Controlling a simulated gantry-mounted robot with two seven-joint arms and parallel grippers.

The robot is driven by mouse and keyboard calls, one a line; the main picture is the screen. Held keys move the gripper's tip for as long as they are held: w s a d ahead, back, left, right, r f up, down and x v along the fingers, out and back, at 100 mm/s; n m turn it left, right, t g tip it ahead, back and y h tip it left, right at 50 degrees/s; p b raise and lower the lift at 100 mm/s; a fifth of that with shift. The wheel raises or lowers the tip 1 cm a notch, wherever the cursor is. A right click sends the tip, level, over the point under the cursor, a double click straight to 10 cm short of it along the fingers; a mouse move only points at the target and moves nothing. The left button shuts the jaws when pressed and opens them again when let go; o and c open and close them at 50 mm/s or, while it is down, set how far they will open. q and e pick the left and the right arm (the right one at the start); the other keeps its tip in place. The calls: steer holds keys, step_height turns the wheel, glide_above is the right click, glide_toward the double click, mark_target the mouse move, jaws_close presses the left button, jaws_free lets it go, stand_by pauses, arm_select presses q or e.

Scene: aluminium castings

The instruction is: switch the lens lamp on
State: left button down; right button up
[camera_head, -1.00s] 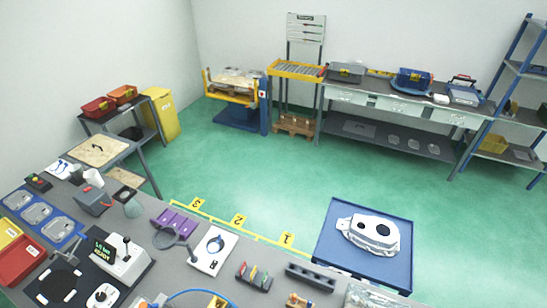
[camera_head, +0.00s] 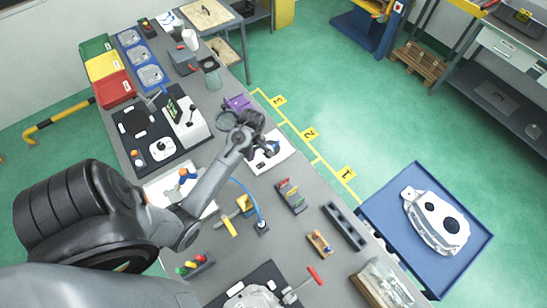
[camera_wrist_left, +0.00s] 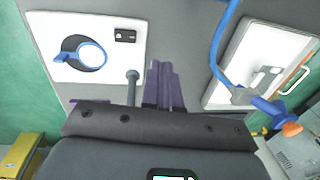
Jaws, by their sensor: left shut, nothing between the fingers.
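The lens lamp (camera_head: 226,121) shows its round grey-rimmed lens over the bench, beside the purple block. Its stand is mostly hidden behind my left gripper, and I cannot tell whether it is lit. My left gripper (camera_head: 252,128) is just right of the lens in the head view. In the left wrist view its two fingers (camera_wrist_left: 164,72) are together and empty, pointing down at the grey bench. A grey rod with a round end (camera_wrist_left: 132,78) stands left of the fingers and may belong to the lamp; I cannot tell. My right gripper is not in view.
A purple block (camera_head: 238,102) lies behind the lens. A blue tray (camera_head: 385,212) is off the bench.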

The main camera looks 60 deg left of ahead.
arm_select(q)
step_height(320, 180, up, 2)
steer(key=t, duration=0.1)
glide_above(262, 163)
steer(key=shift+w+d+r+b, duration=0.1)
steer(key=shift+d+r+b, duration=0.1)
steer(key=shift+r+b, duration=0.25)
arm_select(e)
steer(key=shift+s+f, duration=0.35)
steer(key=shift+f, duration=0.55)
arm_select(q)
steer(key=shift+f, duration=0.2)
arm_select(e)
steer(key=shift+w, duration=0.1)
arm_select(q)
step_height(262, 163, down, 14)
steer(key=shift+r, duration=0.15)
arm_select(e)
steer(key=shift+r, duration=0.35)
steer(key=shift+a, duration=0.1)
arm_select(q)
steer(key=shift+a+p, duration=0.1)
steer(key=shift+p, duration=0.2)
